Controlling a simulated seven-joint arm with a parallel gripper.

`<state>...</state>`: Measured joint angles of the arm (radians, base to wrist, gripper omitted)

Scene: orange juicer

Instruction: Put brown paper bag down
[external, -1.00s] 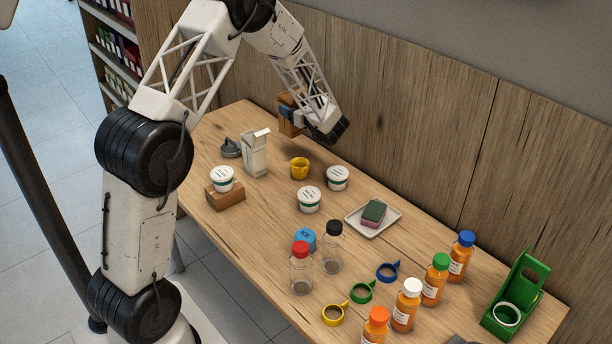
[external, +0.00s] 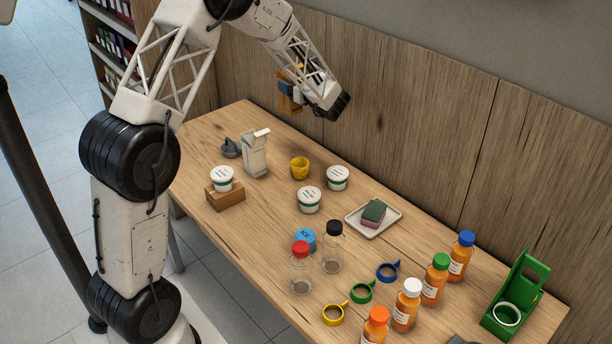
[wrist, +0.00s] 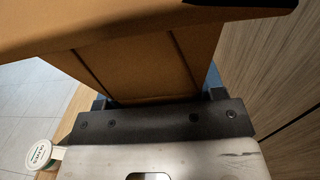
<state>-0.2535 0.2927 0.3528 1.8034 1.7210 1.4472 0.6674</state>
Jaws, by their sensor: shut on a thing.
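The brown paper bag (external: 285,92) is held up in the air above the far left end of the wooden table, near the wood-panelled wall. My gripper (external: 293,92) is shut on it, and the arm's wrist hides part of the bag in the external view. In the wrist view the bag (wrist: 140,60) fills the upper middle, clamped between the blue-edged fingers. The bag's underside is clear of the table.
Below stand a yellow cup (external: 299,168), a white carton (external: 255,154), a grey juicer-like item (external: 231,148) and white tubs (external: 337,178). A tray with a sponge (external: 361,223) lies mid-table. Bottles crowd the right. The table's far left corner is bare.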

